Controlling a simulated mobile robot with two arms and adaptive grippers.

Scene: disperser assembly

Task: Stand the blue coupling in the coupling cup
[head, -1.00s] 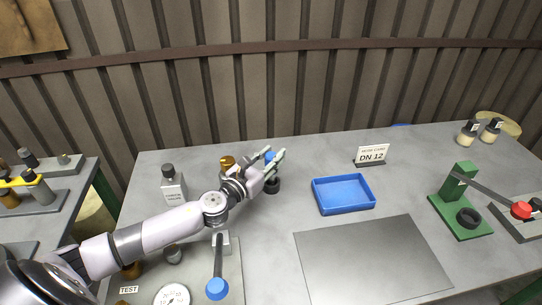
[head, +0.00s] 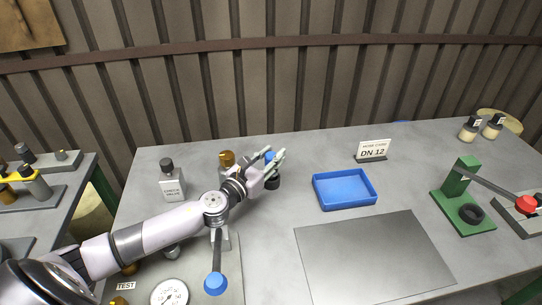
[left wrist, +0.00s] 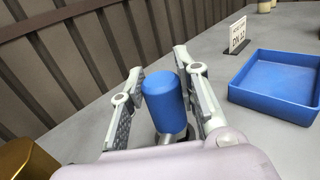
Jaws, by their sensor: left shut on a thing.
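The blue coupling (left wrist: 165,104) stands roughly upright between the two fingers of my left gripper (left wrist: 166,92) in the left wrist view. The gripper is shut on it. In the head view the top of the coupling (head: 270,156) shows between the fingers of my left gripper (head: 271,163). A black ring-like cup (head: 273,184), likely the coupling cup, is just below the gripper. In the left wrist view a dark and grey base shows under the coupling. The fingers hide the coupling's lower end in the head view, so I cannot tell whether it rests in the cup.
A brass-coloured cylinder (head: 227,160) and a check valve bottle (head: 171,182) stand to the left. A grey plate (head: 375,262) is in front; a green press (head: 462,195) stands at right.

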